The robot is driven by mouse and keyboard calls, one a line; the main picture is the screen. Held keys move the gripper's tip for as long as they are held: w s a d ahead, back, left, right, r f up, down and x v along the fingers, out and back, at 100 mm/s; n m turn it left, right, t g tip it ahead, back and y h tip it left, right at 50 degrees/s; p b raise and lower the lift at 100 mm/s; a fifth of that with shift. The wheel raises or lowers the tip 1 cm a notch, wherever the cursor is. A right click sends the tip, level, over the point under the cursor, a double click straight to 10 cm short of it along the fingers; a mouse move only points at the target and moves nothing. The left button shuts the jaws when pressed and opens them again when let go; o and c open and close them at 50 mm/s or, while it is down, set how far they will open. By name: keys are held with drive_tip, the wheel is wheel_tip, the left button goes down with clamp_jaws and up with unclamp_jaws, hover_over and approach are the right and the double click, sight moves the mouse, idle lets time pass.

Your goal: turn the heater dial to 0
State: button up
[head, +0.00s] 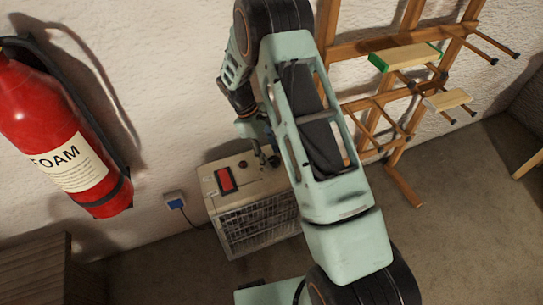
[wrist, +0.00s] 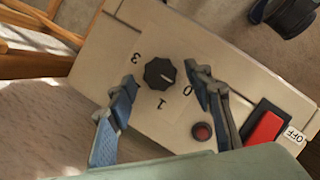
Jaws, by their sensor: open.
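The heater (head: 252,215) is a beige box with a wire grille, standing on the floor against the wall. In the wrist view its top panel (wrist: 100,52) carries the black dial (wrist: 160,73), with 3, 1 and 0 printed around it. A faint light mark shows on the dial's right side, roughly towards the 0; its exact setting is hard to tell. My gripper (wrist: 161,80) is open, its blue-grey fingers on either side of the dial, apparently apart from it. In the head view my gripper (head: 262,150) is above the panel's back edge and the arm hides the dial.
On the panel are a red rocker switch (wrist: 265,128) beside an OFF label (wrist: 294,134) and a small round red lamp or button (wrist: 202,131). A fire extinguisher (head: 62,135) hangs left. A wooden rack (head: 385,100) stands right. A blue wall socket (head: 175,197) has a cord.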

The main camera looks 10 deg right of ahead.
drive_tip(key=v, duration=1.1)
